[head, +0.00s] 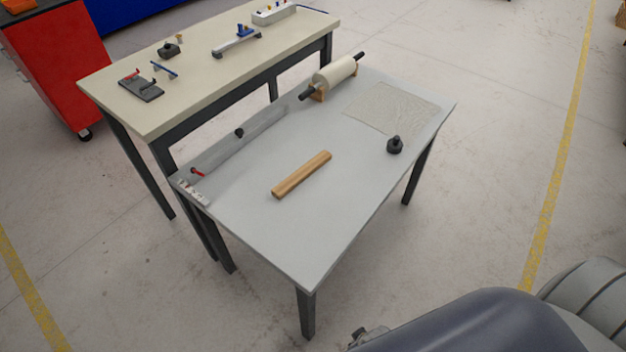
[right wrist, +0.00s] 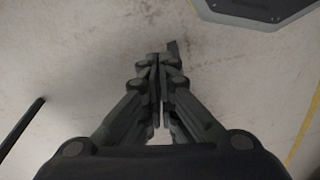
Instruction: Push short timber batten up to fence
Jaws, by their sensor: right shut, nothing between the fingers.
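The short timber batten (head: 302,174) lies flat near the middle of the grey table (head: 290,235), slanting up to the right. A long low grey fence (head: 225,147) runs along the table's far left edge, with a black knob (head: 239,132) on it. Bare tabletop separates the batten from the fence, and the two lie at roughly similar angles. My right gripper (right wrist: 158,62) is shut and empty in the right wrist view, over bare floor and away from the batten. My left gripper is in neither view.
A roller (head: 334,76) on wooden supports, a thin mesh sheet (head: 391,107) and a black knobbed weight (head: 394,146) occupy the table's far right. A small red-handled item (head: 197,172) is at the left corner. A cream bench (head: 205,70) stands close behind.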

